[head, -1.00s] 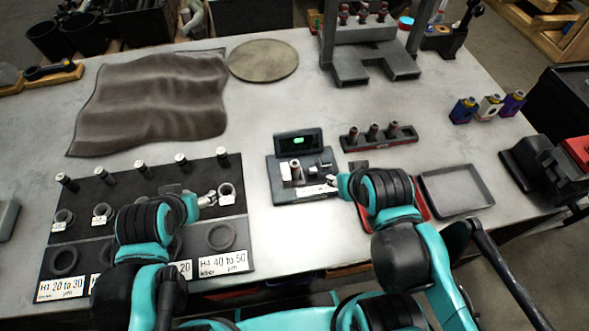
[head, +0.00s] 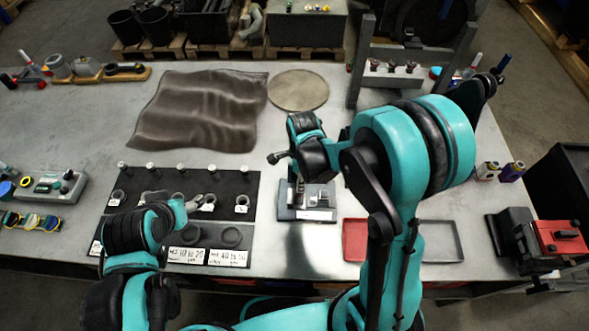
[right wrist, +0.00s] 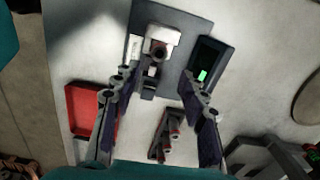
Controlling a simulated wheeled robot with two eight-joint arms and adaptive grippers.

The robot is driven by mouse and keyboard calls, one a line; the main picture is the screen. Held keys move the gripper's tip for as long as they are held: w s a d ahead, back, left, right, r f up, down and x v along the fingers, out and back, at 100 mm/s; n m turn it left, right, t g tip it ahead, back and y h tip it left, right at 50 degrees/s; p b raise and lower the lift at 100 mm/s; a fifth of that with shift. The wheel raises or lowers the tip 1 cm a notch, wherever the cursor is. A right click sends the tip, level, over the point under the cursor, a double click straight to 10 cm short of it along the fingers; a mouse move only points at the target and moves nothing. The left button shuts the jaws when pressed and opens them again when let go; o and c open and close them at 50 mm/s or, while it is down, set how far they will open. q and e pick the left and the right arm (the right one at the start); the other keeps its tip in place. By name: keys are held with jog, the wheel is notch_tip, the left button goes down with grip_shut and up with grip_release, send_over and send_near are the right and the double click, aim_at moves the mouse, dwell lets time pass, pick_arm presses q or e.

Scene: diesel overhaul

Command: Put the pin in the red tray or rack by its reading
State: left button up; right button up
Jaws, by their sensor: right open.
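The pin (right wrist: 160,48) stands on the gauge base (right wrist: 180,18) in the right wrist view, end towards the camera. The gauge's dark display (right wrist: 208,62) shows a green light, too small to read. My right gripper (right wrist: 157,80) is open and empty above the gauge, its fingers apart, with the pin beyond their tips. In the head view the right arm partly covers the gauge (head: 307,214). The red tray (head: 355,240) also shows in the wrist view (right wrist: 82,96).
The dark mat (head: 228,178) holds several pins, rings and labels. A grey tray (head: 457,240) lies right of the red one. A press-like stand (head: 360,75) is behind my right arm. Bare table lies between mat and gauge.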

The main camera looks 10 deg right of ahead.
aim_at(298, 197)
jog(key=shift+a+f+m, duration=0.1)
jog(key=shift+a+m, duration=0.1)
jog(key=shift+m, duration=0.1)
jog(key=shift+a+f, duration=0.1)
jog(key=shift+f, duration=0.3)
notch_tip(298, 197, down, 8)
jog(key=b, duration=0.7)
jog(key=shift+f, duration=0.25)
grip_shut()
jog(key=shift+r, duration=0.1)
jog(key=shift+r+p, duration=2)
jog(key=shift+r, duration=1.25)
